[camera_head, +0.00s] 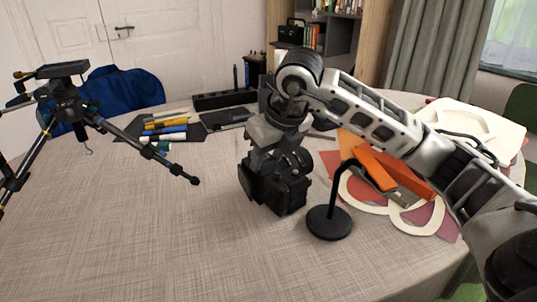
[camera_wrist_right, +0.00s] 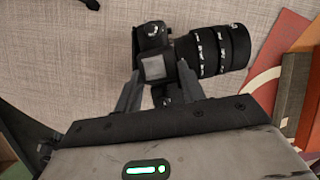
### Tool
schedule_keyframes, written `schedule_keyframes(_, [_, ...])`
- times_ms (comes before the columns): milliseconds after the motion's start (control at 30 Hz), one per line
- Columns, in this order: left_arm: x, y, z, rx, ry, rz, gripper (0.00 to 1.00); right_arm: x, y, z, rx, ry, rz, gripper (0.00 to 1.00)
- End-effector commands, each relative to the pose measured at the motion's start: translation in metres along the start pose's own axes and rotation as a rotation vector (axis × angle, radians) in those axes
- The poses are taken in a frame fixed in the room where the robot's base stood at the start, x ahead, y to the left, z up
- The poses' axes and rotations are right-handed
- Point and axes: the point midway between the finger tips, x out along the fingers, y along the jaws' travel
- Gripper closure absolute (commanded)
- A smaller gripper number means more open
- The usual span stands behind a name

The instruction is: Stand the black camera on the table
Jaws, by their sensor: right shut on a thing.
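The black camera (camera_head: 274,190) is near the middle of the table (camera_head: 130,245) in the head view. My right gripper (camera_head: 280,150) comes down on it from above and is shut on its body. In the right wrist view, the two fingers of the gripper (camera_wrist_right: 160,86) close on either side of the camera (camera_wrist_right: 156,66), and its ribbed lens (camera_wrist_right: 215,50) points to the right. The camera is low, close over the tablecloth; I cannot tell whether its underside touches it. My left gripper is not in view.
A black tripod (camera_head: 65,105) stands at the left. A black round stand (camera_head: 330,222) is just right of the camera. Orange books (camera_head: 375,168) and papers (camera_head: 425,218) lie at the right, markers (camera_head: 165,128) at the back. The front left of the table is clear.

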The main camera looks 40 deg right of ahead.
Motion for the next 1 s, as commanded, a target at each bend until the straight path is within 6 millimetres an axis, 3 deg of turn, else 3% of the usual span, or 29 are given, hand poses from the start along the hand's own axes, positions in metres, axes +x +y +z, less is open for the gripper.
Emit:
schedule_keyframes(200, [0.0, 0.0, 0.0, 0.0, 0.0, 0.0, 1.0, -0.003, -0.001, 0.002, 0.001, -0.01, 0.0, 1.0])
schedule_keyframes(233, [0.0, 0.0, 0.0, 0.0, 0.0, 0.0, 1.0, -0.003, -0.001, 0.002, 0.001, -0.01, 0.0, 0.52])
schedule_keyframes(300, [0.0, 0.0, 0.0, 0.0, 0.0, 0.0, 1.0, -0.003, 0.0, 0.002, 0.001, -0.009, 0.0, 0.35])
schedule_keyframes(600, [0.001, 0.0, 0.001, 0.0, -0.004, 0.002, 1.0, 0.002, 0.0, -0.002, 0.0, 0.006, 0.0, 0.35])
schedule_keyframes(767, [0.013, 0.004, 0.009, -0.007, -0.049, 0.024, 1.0, 0.001, 0.0, -0.001, 0.0, 0.003, 0.0, 0.35])
schedule_keyframes(1000, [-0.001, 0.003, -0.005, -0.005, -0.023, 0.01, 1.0, -0.059, 0.0, 0.002, -0.001, -0.008, -0.001, 0.35])
